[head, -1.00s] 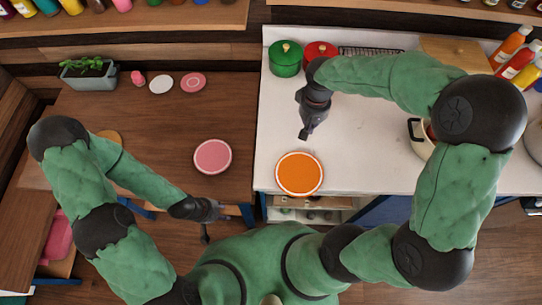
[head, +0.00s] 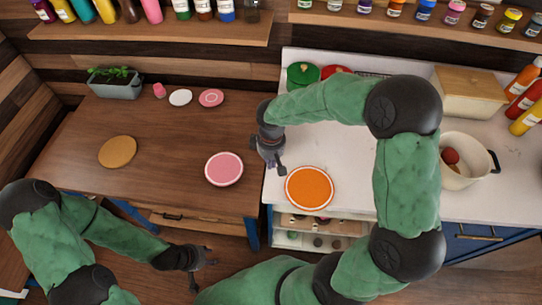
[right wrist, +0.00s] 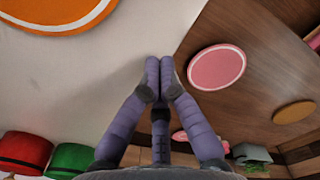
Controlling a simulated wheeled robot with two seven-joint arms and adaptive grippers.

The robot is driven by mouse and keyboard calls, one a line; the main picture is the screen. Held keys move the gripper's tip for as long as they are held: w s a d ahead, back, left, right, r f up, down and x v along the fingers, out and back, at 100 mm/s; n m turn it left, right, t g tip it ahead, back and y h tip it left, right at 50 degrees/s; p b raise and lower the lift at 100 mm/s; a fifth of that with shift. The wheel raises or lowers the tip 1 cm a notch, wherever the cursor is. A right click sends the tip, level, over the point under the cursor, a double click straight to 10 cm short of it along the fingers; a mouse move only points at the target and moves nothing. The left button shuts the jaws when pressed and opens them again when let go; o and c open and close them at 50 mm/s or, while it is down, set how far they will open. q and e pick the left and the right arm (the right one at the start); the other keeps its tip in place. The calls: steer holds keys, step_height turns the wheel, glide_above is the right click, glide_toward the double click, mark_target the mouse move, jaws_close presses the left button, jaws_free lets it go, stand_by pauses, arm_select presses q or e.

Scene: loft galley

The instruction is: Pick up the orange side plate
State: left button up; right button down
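The orange side plate (head: 309,188) lies flat near the front left corner of the white counter, an orange disc with a pale ring near its rim. The right wrist view shows part of it at the top left (right wrist: 60,12). My right gripper (head: 281,168) is above the counter's left edge, just behind and left of the plate, apart from it. Its fingertips (right wrist: 159,68) are together with nothing between them. My left gripper (head: 205,275) is low in front of the wooden counter, its fingers spread and empty, away from the plate.
A pink plate (head: 224,169) lies on the wooden counter (head: 160,125), left of the orange one. Green (head: 303,75) and red (head: 336,70) pots stand at the back. A cream pot (head: 465,165) and bottles (head: 525,85) are at right. White counter around the orange plate is clear.

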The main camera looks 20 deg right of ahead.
mark_target(292, 182)
step_height(292, 182, down, 2)
steer(key=shift+f, duration=0.1)
steer(key=shift+s+d+f, duration=0.15)
steer(key=shift+s+d, duration=0.1)
steer(key=shift+s, duration=0.05)
steer(key=s, duration=0.1)
steer(key=s+d, duration=0.1)
steer(key=shift+s+b, duration=0.3)
steer(key=shift+s+d, duration=0.15)
steer(key=shift+s, duration=0.05)
steer(key=shift+s+d, duration=0.35)
steer(key=shift+s, duration=0.4)
steer(key=shift+s+d, duration=0.4)
steer(key=shift+s, duration=0.3)
steer(key=shift+s+d, duration=0.35)
steer(key=shift+s, duration=0.4)
steer(key=shift+w, duration=0.1)
